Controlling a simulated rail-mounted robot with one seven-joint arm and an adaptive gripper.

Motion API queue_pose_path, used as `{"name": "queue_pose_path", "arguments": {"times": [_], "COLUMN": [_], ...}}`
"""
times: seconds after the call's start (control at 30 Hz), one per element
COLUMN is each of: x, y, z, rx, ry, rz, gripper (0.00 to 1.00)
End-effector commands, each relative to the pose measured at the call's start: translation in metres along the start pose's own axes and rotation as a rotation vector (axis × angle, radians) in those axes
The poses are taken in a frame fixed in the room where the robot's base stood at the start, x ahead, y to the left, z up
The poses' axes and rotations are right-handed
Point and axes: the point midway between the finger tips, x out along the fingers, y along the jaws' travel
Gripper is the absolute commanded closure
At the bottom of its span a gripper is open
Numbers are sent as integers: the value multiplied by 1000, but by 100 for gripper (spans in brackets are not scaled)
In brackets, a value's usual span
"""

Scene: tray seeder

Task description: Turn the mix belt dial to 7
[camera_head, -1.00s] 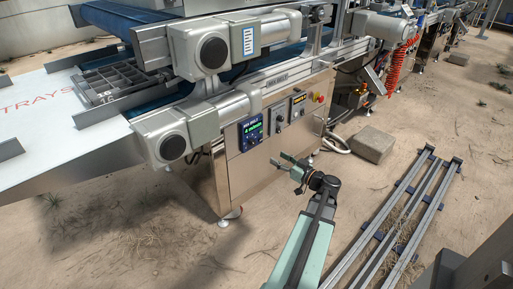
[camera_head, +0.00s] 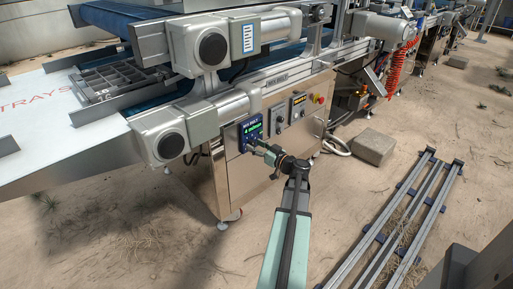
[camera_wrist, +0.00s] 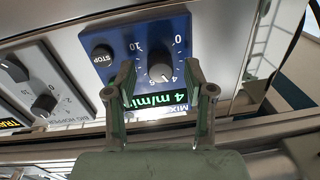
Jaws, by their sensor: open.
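The mix belt panel (camera_head: 251,129) is a blue plate on the front of the steel cabinet. My gripper (camera_head: 257,147) is at the lower part of this panel. In the wrist view its open fingers (camera_wrist: 159,69) stand on either side of the dial, with gaps showing between them and it. I cannot tell how far the fingertips are from the panel face.
A black STOP button (camera_wrist: 102,56) sits beside the dial on the same panel. A motor housing (camera_head: 165,137) juts out left of the panel. Metal rails (camera_head: 388,232) lie on the ground at right.

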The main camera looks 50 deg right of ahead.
Motion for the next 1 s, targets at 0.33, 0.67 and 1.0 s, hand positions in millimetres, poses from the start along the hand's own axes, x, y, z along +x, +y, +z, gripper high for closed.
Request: {"name": "queue_pose_path", "arguments": {"times": [0.33, 0.67, 1.0], "x": [0, 0, 0], "y": [0, 0, 0], "z": [0, 1, 2], "rx": [0, 25, 208], "ry": [0, 1, 10], "rz": [0, -1, -2], "gripper": [100, 100, 100]}}
